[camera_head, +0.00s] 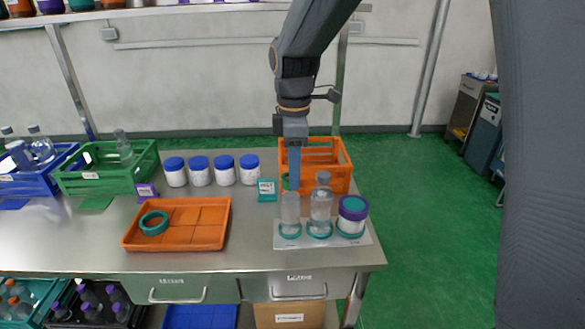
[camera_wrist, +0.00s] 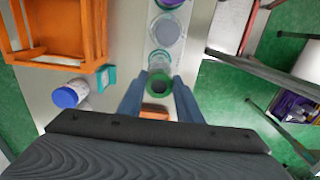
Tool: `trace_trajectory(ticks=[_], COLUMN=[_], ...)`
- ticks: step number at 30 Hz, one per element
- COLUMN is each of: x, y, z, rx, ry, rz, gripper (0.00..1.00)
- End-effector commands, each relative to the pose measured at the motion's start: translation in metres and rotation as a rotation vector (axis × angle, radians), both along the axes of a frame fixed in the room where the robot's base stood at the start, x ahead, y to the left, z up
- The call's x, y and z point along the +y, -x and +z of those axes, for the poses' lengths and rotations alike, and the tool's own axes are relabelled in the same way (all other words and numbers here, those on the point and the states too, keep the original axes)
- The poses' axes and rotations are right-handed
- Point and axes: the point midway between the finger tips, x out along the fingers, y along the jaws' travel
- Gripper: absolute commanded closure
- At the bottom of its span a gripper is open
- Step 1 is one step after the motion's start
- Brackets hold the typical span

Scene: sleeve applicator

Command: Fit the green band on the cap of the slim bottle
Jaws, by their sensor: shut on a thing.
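My gripper (camera_head: 293,172) points down over the mat, shut on the green band (camera_head: 285,182). In the wrist view the band (camera_wrist: 160,76) lies between the fingertips (camera_wrist: 160,84), with a dark round shape inside its ring. The slim bottle (camera_head: 290,210), clear and upright, stands at the left end of the mat, directly below the fingers. The fingers and band hide its cap. I cannot tell whether the band is around the cap or just above it.
A grey-capped clear bottle (camera_head: 320,207) and a purple-lidded jar (camera_head: 352,214) stand close by on the white mat (camera_head: 303,246). An orange crate (camera_head: 340,172) is behind. An orange tray (camera_head: 185,243) holds a teal ring (camera_head: 153,224). Several blue-lidded jars (camera_head: 199,172) stand further left.

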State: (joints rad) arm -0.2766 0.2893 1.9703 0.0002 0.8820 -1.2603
Motion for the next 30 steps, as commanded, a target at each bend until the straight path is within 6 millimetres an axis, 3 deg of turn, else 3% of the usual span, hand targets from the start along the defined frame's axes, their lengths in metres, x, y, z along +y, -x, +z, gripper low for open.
trace_trajectory(ticks=[10,11,15,21,24,30], x=[0.0001,0.0001,0.0000,0.0000,0.0000,0.0000], y=[-0.0001,-0.0001,-0.0001,-0.0001,-0.0001,-0.0001], z=[-0.0037,-0.0037,-0.0037,-0.0037,-0.0037,-0.0037], rx=[0.000,0.000,0.000,0.000,0.000,0.000], ry=[0.000,0.000,0.000,0.000,0.000,0.000], rz=[0.000,0.000,0.000,0.000,0.000,0.000], gripper=[0.88,0.67,0.46,0.45,0.28,0.28])
